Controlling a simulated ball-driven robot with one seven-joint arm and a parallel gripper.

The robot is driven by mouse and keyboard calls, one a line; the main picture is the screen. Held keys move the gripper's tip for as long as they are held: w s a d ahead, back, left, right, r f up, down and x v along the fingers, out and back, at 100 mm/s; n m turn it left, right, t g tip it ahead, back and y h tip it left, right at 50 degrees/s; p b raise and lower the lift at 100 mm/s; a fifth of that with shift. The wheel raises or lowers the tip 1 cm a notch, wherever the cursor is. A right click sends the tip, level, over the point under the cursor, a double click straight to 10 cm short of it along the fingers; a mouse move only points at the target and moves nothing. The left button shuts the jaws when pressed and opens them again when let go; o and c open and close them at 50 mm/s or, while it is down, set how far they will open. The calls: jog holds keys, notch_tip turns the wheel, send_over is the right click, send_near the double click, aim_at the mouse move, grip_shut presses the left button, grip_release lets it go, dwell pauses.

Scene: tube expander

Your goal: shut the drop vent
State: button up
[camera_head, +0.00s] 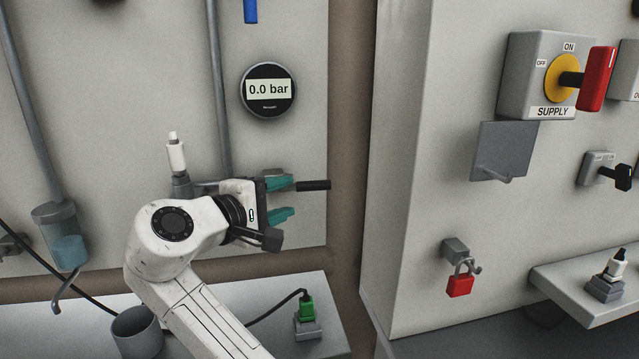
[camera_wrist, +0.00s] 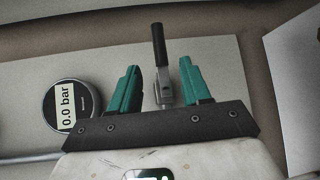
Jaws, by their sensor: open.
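The drop vent seems to be the valve lever with a black handle (camera_head: 315,185) on the left panel, at the foot of the pipe; its handle points right, roughly level. The wrist view shows the same black handle (camera_wrist: 158,44) on a metal stem (camera_wrist: 164,84). My gripper (camera_head: 282,199) is open, its teal fingers reaching toward the lever. In the wrist view the gripper (camera_wrist: 158,66) has the stem between its fingers, nearer the right one; I cannot tell whether they touch. The valve body is hidden behind my gripper.
A round gauge (camera_head: 268,90) above reads 0.0 bar. A white-capped fitting (camera_head: 177,157) stands left of my gripper. Below are a green plug (camera_head: 306,309) and a grey cup (camera_head: 137,332). The right cabinet carries a SUPPLY switch (camera_head: 520,78) and a red padlock (camera_head: 460,286).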

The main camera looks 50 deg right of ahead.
aim_at(310, 188)
jog(key=p+x, duration=0.1)
jog(key=x, duration=0.9)
jog(key=shift+d+p, duration=0.3)
grip_shut()
